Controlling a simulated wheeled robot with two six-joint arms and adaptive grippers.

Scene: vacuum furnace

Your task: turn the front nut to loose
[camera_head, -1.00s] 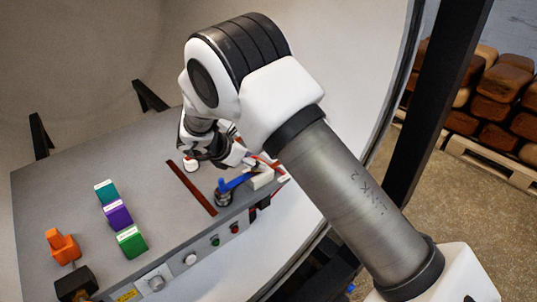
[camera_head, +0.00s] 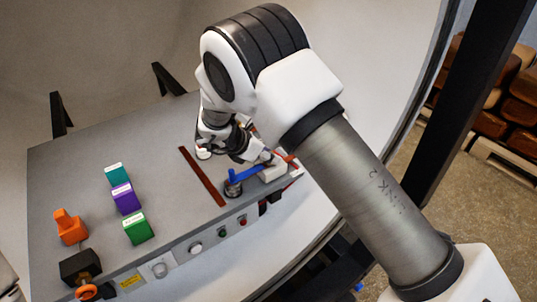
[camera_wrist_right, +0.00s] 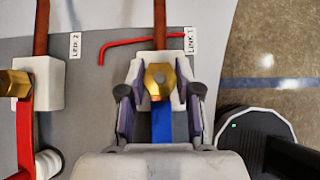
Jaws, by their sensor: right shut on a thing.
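The front nut (camera_wrist_right: 160,78) is brass and sits on a white block (camera_wrist_right: 137,72) beside the label LINK 1 in the right wrist view. A blue lever (camera_wrist_right: 162,128) runs from the nut toward my wrist. My left gripper is not seen.
A second brass nut (camera_wrist_right: 17,83) with a red lever (camera_wrist_right: 26,140) stands to the left by LINK 2. A red bent rod (camera_wrist_right: 125,43) lies behind. Purple, teal and green blocks, such as the purple block (camera_head: 126,199), stand left on the grey panel (camera_head: 85,150).

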